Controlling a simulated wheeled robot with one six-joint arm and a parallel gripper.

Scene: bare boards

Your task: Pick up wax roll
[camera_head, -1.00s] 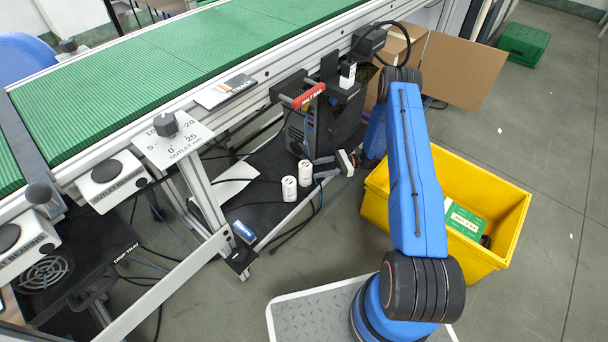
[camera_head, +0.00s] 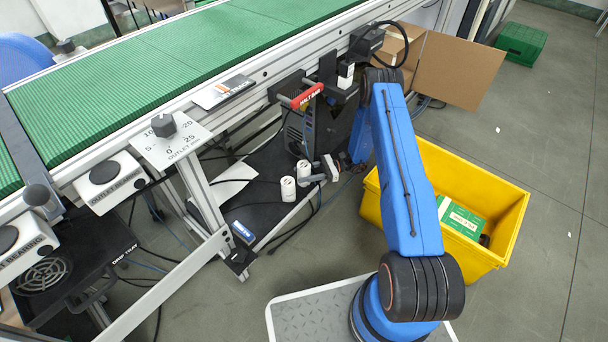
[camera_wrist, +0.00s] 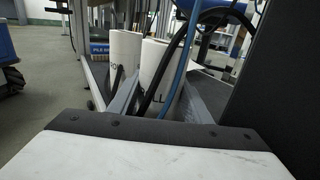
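Two white wax rolls stand upright close together on the low black shelf under the conveyor. In the head view, one roll (camera_head: 288,189) is nearer to me and the other roll (camera_head: 304,169) is just behind it to the right. My gripper (camera_head: 316,178) is low beside them on their right, with its fingers pointing left. In the wrist view, the left roll (camera_wrist: 125,52) and the larger-looking right roll (camera_wrist: 155,62) are straight ahead. My gripper's fingers (camera_wrist: 160,92) are apart, with nothing visibly clamped. I cannot tell whether they touch a roll.
Dark and blue cables hang in front of the right roll in the wrist view. A small blue box (camera_head: 243,231) lies at the shelf's front end, near a frame leg. A yellow bin (camera_head: 400,215) holding a green box (camera_head: 461,219) stands right of the shelf, beneath my arm.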

